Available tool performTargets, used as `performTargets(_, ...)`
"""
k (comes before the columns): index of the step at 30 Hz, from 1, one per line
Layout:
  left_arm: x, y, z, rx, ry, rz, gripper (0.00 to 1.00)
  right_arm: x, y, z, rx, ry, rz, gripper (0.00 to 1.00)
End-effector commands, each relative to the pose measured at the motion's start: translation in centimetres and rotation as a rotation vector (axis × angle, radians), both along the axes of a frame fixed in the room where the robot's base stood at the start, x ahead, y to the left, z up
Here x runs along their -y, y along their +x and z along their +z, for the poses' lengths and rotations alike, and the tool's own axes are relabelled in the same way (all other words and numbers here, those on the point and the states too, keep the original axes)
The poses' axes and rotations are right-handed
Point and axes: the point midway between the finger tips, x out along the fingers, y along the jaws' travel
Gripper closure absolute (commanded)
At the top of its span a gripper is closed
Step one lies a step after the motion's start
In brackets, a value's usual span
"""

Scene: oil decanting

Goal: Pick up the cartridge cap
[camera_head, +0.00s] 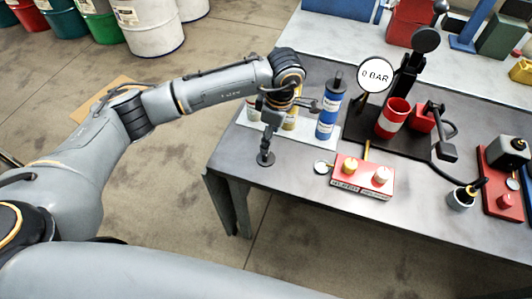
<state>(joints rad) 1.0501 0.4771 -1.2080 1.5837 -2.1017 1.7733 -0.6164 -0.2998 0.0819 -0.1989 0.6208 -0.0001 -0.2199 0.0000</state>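My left gripper (297,104) is above the near-left corner of the table, beside a blue cartridge-like cylinder (327,117) with a white label and a dark top. It partly covers cylinders with pale and yellow parts behind it. Its fingers are small and dark, and I cannot tell whether they are open or shut. A red block (345,186) with white lettering carries a yellow knob-like piece (350,165) and a cream one (381,175). I cannot tell which piece is the cartridge cap. My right gripper is not in view.
A white pad (246,119) lies under the cylinders. A gauge reading 0 BAR (375,75), a red-and-white cup (393,118) and a black press stand right.

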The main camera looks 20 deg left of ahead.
Motion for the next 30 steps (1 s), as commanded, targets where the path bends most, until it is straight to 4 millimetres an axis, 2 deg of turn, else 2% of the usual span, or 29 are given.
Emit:
performTargets(4, -0.3, -0.1, -2.3, -0.003, -0.002, 0.000, 0.42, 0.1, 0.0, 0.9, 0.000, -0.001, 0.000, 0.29)
performTargets(11, -0.5, -0.1, -3.9, -0.003, -0.003, -0.001, 0.42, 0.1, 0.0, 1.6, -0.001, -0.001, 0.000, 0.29)
performTargets(16, -1.0, -0.1, -6.2, -0.006, -0.003, 0.001, 0.42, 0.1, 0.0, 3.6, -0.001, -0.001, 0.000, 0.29)
performTargets(21, -1.1, 0.0, -8.3, -0.002, -0.004, -0.002, 0.42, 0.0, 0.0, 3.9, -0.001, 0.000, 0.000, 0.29)
performTargets(29, -1.2, 0.1, -8.7, 0.001, -0.004, -0.001, 0.42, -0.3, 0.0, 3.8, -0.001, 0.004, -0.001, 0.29)
performTargets(30, -1.2, 0.1, -8.7, 0.001, -0.004, -0.001, 0.48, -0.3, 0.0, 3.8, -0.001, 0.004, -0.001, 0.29)
